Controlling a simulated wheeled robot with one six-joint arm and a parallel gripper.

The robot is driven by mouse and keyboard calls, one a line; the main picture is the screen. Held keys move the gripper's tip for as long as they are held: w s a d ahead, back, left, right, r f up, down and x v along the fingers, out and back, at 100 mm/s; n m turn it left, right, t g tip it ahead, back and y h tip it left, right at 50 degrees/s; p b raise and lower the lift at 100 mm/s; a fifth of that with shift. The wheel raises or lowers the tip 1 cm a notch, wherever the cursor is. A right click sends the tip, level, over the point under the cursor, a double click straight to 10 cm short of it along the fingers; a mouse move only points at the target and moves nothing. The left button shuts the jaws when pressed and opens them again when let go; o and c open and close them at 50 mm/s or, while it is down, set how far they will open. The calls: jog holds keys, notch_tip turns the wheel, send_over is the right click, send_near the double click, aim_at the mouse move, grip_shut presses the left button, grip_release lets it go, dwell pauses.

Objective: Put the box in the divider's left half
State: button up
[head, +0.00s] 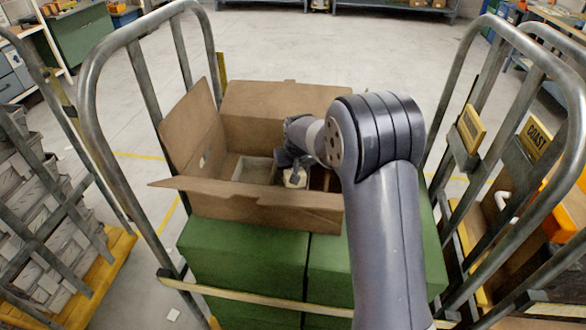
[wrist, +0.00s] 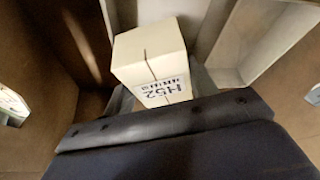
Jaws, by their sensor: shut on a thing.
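An open cardboard carton (head: 255,210) stands in front of me with its flaps up. Inside it, left of my gripper, is a pale grey open-topped compartment (head: 253,170), which looks like part of the divider. In the wrist view a pale wall (wrist: 268,35) of it shows at upper right. My gripper (head: 291,172) reaches down inside the carton and is shut on a small cream box (head: 296,178). In the wrist view the box (wrist: 150,58) sits between the fingers, with an upside-down "H52" label. My gripper and arm hide the carton's right part, and I cannot see the box's underside.
The carton stands on green boxes (head: 240,262) on a trolley with metal hoop rails (head: 90,110) on both sides. A yellowish bar (head: 255,296) crosses the front. Floor behind is clear.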

jog(key=shift+f, duration=0.35)
jog(key=o, duration=1.1)
jog(key=shift+r, duration=0.15)
jog(key=shift+r, duration=0.2)
jog(key=b+v, duration=0.1)
jog(key=v, duration=1.1)
jog(key=shift+r, duration=0.3)
